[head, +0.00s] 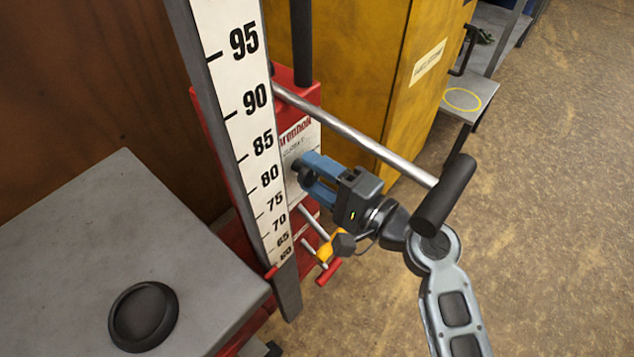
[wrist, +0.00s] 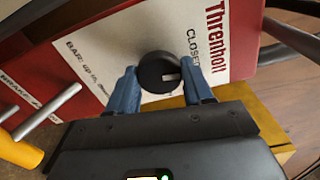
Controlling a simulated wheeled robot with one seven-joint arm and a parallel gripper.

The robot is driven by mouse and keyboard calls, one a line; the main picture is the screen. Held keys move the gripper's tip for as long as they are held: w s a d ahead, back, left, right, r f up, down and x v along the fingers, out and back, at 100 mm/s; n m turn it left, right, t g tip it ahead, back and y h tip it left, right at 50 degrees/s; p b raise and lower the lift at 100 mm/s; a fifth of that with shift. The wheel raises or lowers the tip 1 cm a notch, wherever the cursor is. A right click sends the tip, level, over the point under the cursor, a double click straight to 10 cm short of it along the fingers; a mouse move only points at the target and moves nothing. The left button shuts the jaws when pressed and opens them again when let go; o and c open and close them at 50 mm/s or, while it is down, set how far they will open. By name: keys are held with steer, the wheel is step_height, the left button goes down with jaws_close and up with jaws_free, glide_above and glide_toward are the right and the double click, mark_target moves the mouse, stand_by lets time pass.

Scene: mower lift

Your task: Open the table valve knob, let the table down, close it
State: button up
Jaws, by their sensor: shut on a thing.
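The valve knob (wrist: 158,70) is round and black, with a pale mark on its right side, and sits on a white panel (wrist: 110,45) of the red lift housing. The word CLOSED is printed beside it, to its upper right in the wrist view. My gripper (wrist: 160,84) has its blue fingers on either side of the knob and is shut on it. In the head view my gripper (head: 302,172) reaches the panel from the right and mostly hides the knob. The grey table (head: 70,240) is at the lower left, its near corner by the low end of the scale (head: 258,125).
A black round pad (head: 143,316) lies on the table. A metal bar with a black grip (head: 444,195) passes above my gripper. Yellow (head: 333,246) and red (head: 328,272) handles stick out below it. A yellow cabinet (head: 370,80) stands behind; the floor at right is clear.

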steer(key=shift+f+n+b, duration=0.1)
steer(key=shift+n+b, duration=0.4)
steer(key=shift+n, duration=0.2)
steer(key=o, duration=1)
steer(key=shift+o, duration=0.2)
steer(key=v, duration=0.7)
steer(key=shift+s+d, duration=0.25)
steer(key=shift+d, duration=0.05)
